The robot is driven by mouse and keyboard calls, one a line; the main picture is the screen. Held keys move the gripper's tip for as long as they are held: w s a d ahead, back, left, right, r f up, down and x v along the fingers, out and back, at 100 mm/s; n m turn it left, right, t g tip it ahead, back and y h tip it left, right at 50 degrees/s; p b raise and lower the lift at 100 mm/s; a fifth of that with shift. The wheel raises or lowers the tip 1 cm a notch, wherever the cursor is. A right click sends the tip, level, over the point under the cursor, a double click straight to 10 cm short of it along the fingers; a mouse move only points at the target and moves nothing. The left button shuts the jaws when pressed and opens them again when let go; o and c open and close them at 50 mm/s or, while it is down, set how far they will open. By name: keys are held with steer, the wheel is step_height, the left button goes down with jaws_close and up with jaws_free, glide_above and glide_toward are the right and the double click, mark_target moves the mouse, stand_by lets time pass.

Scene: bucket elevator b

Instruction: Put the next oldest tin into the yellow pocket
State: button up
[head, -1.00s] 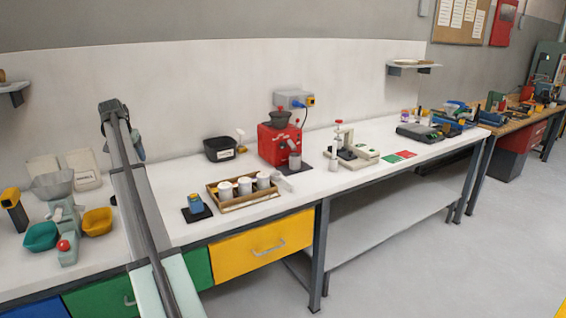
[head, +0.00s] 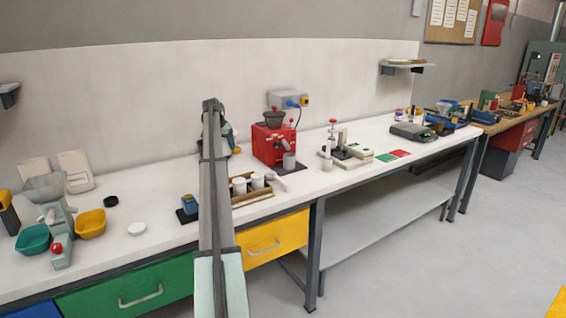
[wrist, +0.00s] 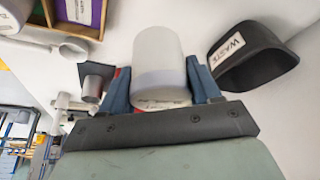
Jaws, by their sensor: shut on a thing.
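My gripper (wrist: 157,72) is shut on a white cylindrical tin (wrist: 158,45) in the wrist view, with a blue finger on each side. The tin carries small print near its lower end, too small to read. In the head view my arm hides most of the gripper and the held tin. The wooden tray (head: 258,197) stands on the bench right of my arm and holds white tins (head: 257,182). Part of the tray (wrist: 88,34) shows at the wrist view's upper left, with purple and green pockets. I cannot make out a yellow pocket.
A black waste bin (wrist: 243,62) is close to the held tin's right in the wrist view. A red mill (head: 272,146) stands behind the tray.

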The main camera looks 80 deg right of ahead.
steer(key=s+d+f+m, duration=0.1)
steer(key=s+d+f, duration=0.2)
steer(key=s+d, duration=0.55)
steer(key=shift+g, duration=0.3)
steer(key=shift+s+a+f, duration=0.1)
steer(key=shift+a+f, duration=0.1)
steer(key=shift+f, duration=2.1)
steer(key=shift+a+f, duration=0.15)
steer(key=shift+f, duration=2.15)
steer(key=shift+f, duration=0.15)
steer(key=o, duration=1.2)
steer(key=shift+c, duration=0.2)
steer(key=shift+o, duration=0.3)
steer(key=v, duration=1.2)
steer(key=shift+r, duration=0.25)
